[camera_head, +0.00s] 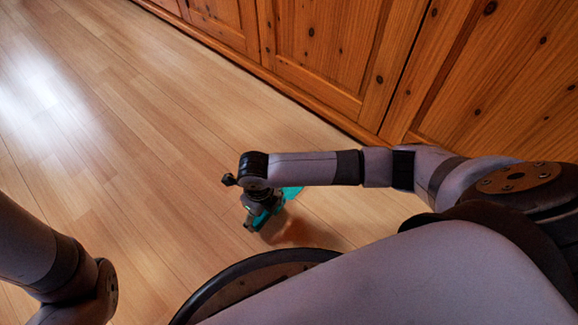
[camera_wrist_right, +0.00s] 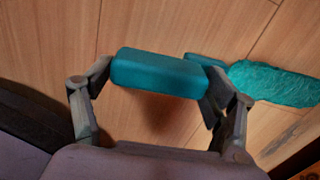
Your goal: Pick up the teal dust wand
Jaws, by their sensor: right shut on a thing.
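The teal dust wand (camera_head: 291,192) shows in the head view beside and below my right gripper (camera_head: 257,217), partly hidden by the gripper and wrist. In the right wrist view, the wand's block-like teal handle (camera_wrist_right: 158,73) lies between the two fingers of my right gripper (camera_wrist_right: 158,82), which is shut on it. The fluffy teal head (camera_wrist_right: 272,83) extends to the right past the right finger. I cannot tell whether the wand touches the floor. Of my left arm, only a link shows at the left of the head view; its gripper is out of view.
The light wood plank floor (camera_head: 130,130) is clear at the left and middle. A wooden panelled cabinet front (camera_head: 330,45) runs along the back and right, behind my right arm. My own base is at the bottom.

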